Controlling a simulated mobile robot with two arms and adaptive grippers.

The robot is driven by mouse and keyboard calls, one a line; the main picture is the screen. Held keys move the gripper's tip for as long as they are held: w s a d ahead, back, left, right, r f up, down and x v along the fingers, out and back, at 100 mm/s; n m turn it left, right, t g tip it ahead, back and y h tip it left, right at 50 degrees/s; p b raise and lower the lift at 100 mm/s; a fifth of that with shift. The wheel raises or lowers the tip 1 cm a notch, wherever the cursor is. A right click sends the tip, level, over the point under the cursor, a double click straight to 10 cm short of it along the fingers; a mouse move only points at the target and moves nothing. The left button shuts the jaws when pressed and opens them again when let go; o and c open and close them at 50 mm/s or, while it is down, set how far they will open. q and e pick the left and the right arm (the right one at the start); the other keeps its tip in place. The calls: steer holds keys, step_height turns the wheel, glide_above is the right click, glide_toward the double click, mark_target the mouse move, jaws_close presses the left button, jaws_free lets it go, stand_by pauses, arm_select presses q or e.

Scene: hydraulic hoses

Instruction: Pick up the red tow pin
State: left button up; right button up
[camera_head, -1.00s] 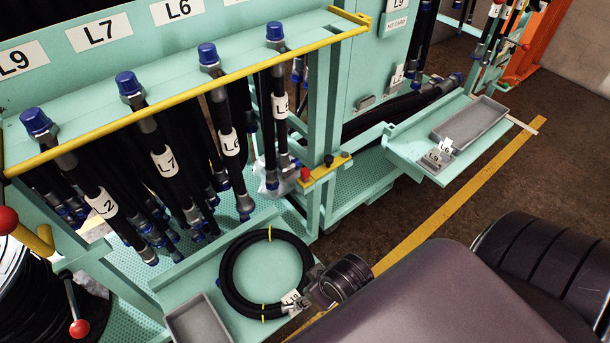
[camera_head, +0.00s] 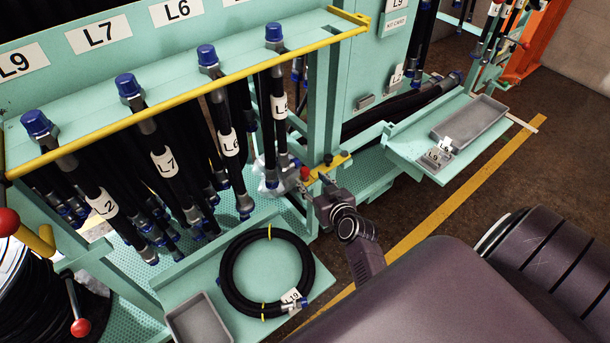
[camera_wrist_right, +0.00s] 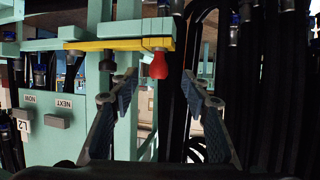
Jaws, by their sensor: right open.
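The red tow pin (camera_head: 305,174) shows as a red knob at the yellow bracket (camera_head: 333,164) on the teal rack's right post. In the right wrist view the red tow pin (camera_wrist_right: 158,66) is against the yellow bracket (camera_wrist_right: 100,45), between and beyond my fingertips. A dark knob (camera_head: 328,160) sits at the same bracket. My right gripper (camera_head: 322,184) is just in front of and below the bracket in the head view. In the wrist view my right gripper (camera_wrist_right: 160,84) is open and empty, its fingers apart from the pin. My left gripper is not in view.
Black hoses with blue caps hang on the rack left of the bracket, near the pin. A coiled hose (camera_head: 228,277) lies on the teal shelf below, beside a grey tray (camera_head: 200,322). A side shelf (camera_head: 405,160) stands right. Floor is free beyond the yellow line.

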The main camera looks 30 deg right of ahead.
mark_target(307, 176)
steer(key=shift+f+x, duration=0.15)
steer(key=shift+x, duration=1.55)
steer(key=shift+f+x, duration=0.15)
steer(key=shift+x, duration=1.6)
steer(key=shift+s+d+r, duration=0.1)
steer(key=shift+s, duration=0.05)
steer(key=shift+c, duration=0.2)
jaws_close()
